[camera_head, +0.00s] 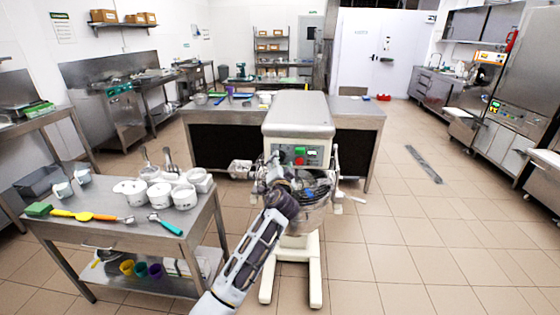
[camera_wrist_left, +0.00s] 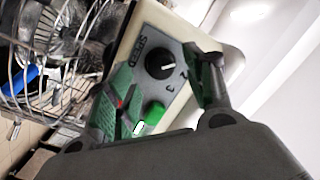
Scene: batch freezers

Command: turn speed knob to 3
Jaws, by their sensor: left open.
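In the head view the panel (camera_head: 312,153) is on the front of the mixer (camera_head: 298,112). My left gripper (camera_head: 272,172) is open just in front of and below the panel. In the wrist view its fingers stand on either side of the knob, apparently without touching it. My right gripper is out of view.
A green button (camera_wrist_left: 154,113) sits close below the knob. The mixer's wire guard (camera_wrist_left: 60,85) is at the left of the wrist view. A steel table (camera_head: 110,232) with white pots stands to the left. The floor on the right is mostly clear.

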